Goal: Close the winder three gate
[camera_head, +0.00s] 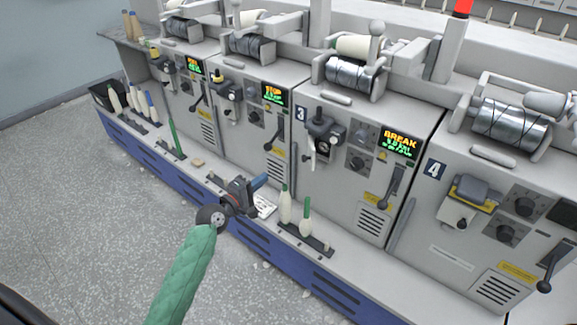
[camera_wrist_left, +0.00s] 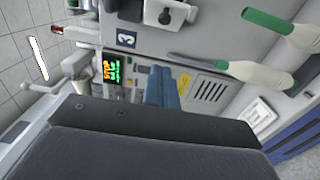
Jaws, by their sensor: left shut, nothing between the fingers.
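Winder three carries a "3" plate (camera_head: 300,113) and a display reading BREAK (camera_head: 399,142). On its front is a dark head (camera_head: 325,130) with a pale lever hanging below; I cannot tell whether this is the gate or how far it stands open. The "3" plate shows turned sideways in the left wrist view (camera_wrist_left: 126,39), with part of the dark head (camera_wrist_left: 166,14) at the top edge. My left gripper (camera_head: 262,180) is shut and empty, its blue fingers (camera_wrist_left: 162,85) together. It is apart from the head, below and left of it, in front of winder two's lower panel.
Two green-tipped bobbins (camera_head: 285,207) stand on the ledge right of my gripper; one looms close in the wrist view (camera_wrist_left: 255,76). Winder three's black handle (camera_head: 391,185) juts out. The floor in front (camera_head: 100,215) is clear.

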